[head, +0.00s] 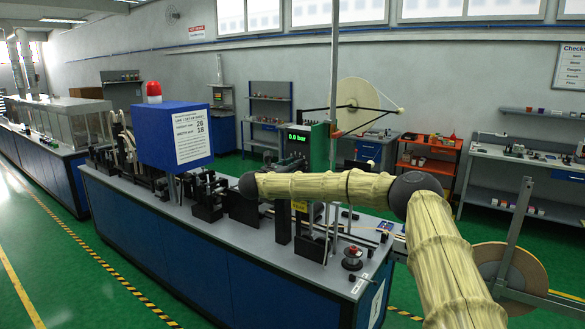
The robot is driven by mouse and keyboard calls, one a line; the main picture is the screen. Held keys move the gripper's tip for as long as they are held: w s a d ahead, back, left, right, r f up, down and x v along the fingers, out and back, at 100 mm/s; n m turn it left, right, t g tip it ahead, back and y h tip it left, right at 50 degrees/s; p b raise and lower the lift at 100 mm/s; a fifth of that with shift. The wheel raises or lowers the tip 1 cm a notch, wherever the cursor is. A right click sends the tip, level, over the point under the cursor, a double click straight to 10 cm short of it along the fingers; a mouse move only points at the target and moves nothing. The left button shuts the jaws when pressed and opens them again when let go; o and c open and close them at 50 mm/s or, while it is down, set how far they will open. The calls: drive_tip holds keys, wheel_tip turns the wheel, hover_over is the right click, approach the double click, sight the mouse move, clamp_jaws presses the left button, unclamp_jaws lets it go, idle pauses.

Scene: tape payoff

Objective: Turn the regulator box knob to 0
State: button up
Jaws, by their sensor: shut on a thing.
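The regulator box is most likely the green box (319,146) above the middle of the long bench. Its lit panel (299,137) reads about 0.0 bar, in small green figures. I cannot make out its knob in the head view. My arm reaches in from the lower right, bends at a dark elbow and runs left across the bench to a dark joint. My gripper is not visible beyond that joint, so its hold and its place relative to the knob are hidden.
The long grey-topped bench (262,241) with blue sides carries dark fixtures and a thin upright pole. A blue sign box (172,134) with a red lamp (153,90) stands left of my arm. A large pale reel (357,103) is behind. Green floor is open at left.

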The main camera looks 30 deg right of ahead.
drive_tip(key=shift+f+n+b, duration=0.1)
drive_tip(key=shift+n+b, duration=0.3)
drive_tip(key=shift+b, duration=0.5)
drive_tip(key=shift+d+r+n+b, duration=0.1)
drive_tip(key=shift+n+b, duration=2.7)
drive_tip(key=shift+b, duration=0.5)
drive_tip(key=shift+r+n+b, duration=0.1)
drive_tip(key=shift+n+b, duration=2.7)
drive_tip(key=shift+b, duration=0.45)
drive_tip(key=o, duration=1)
drive_tip(key=shift+d, duration=0.15)
drive_tip(key=shift+o, duration=0.2)
drive_tip(key=shift+f, duration=0.1)
